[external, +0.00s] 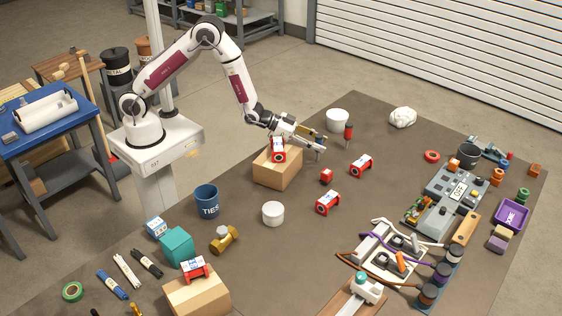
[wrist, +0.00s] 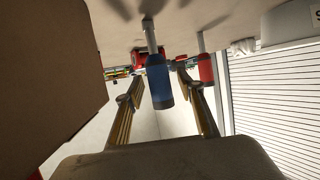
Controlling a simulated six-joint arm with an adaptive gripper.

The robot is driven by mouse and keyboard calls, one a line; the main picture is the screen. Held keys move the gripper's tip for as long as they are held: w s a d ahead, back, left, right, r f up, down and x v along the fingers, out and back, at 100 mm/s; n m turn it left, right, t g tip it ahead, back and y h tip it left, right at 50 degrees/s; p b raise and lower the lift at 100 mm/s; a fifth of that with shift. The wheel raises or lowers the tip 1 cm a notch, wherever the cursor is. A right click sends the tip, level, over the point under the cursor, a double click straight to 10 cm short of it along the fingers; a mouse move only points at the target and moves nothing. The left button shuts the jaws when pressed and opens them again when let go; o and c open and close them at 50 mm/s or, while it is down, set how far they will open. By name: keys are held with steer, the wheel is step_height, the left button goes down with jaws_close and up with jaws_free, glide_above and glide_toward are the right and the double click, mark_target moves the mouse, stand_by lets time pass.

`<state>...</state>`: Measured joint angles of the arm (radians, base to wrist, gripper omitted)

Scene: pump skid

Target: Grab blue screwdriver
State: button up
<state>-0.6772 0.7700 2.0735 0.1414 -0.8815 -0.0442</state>
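The blue screwdriver (external: 319,142) stands upright on the brown table, just right of the cardboard box. In the wrist view its blue handle (wrist: 159,85) and grey shaft (wrist: 150,35) show between my two fingers. My gripper (external: 314,143) comes in low from the left and reaches the screwdriver. In the wrist view my gripper (wrist: 160,80) is open, with a finger on either side of the handle and small gaps visible. I cannot tell exactly how deep the handle sits between the fingers.
A red screwdriver (external: 348,131) stands close to the right, also in the wrist view (wrist: 205,68). A cardboard box (external: 290,172) with a red part (external: 278,149) on it is beside my gripper. A white pot (external: 337,121) stands behind; red parts (external: 361,164) lie in front.

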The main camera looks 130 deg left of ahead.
jaws_close()
steer(key=shift+r, duration=0.1)
steer(key=shift+r, duration=4.9)
